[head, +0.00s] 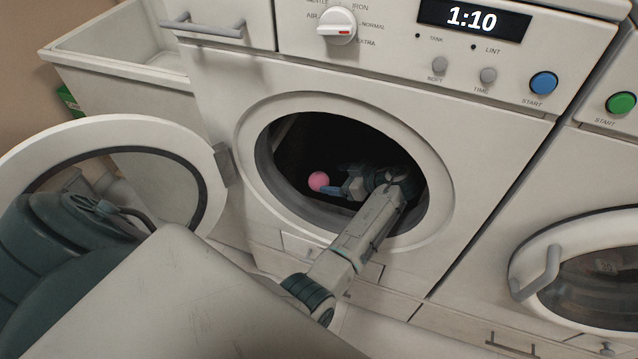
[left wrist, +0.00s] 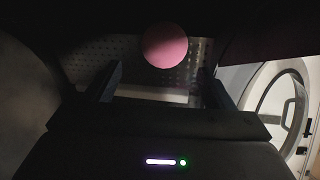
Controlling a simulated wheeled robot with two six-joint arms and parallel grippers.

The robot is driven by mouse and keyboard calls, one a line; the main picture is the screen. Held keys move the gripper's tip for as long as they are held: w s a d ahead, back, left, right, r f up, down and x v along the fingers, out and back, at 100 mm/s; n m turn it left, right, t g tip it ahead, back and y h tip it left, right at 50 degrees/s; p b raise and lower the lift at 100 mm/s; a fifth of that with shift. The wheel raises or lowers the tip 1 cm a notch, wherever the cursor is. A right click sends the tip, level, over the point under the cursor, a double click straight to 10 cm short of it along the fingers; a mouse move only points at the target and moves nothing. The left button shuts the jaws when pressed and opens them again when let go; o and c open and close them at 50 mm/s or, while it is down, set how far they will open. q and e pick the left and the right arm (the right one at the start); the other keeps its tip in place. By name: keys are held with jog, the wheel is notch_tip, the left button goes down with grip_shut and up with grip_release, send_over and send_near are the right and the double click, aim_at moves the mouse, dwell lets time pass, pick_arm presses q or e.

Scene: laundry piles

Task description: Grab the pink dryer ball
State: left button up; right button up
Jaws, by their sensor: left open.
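The pink dryer ball (head: 318,181) lies inside the dark dryer drum, toward the left of the round opening in the head view. My left gripper (head: 338,188) reaches in through the opening and its fingertips are close to the ball. In the left wrist view the ball (left wrist: 166,45) shows ahead, between the lines of the two open fingers (left wrist: 160,80) and a little beyond their tips. The fingers hold nothing. My right gripper is not in view.
The dryer's round rim (head: 441,190) surrounds my arm. Its open door (head: 205,140) swings out to the left. A second machine with a closed door (head: 520,262) stands at the right. A pale basin (head: 110,70) is at the back left.

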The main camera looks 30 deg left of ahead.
aim_at(324, 179)
pick_arm(q)
jog(key=x, duration=0.6)
jog(key=shift+s+a+f+p, duration=0.25)
jog(key=shift+a+p, duration=0.05)
jog(key=shift+a, duration=0.05)
jog(key=c, duration=1)
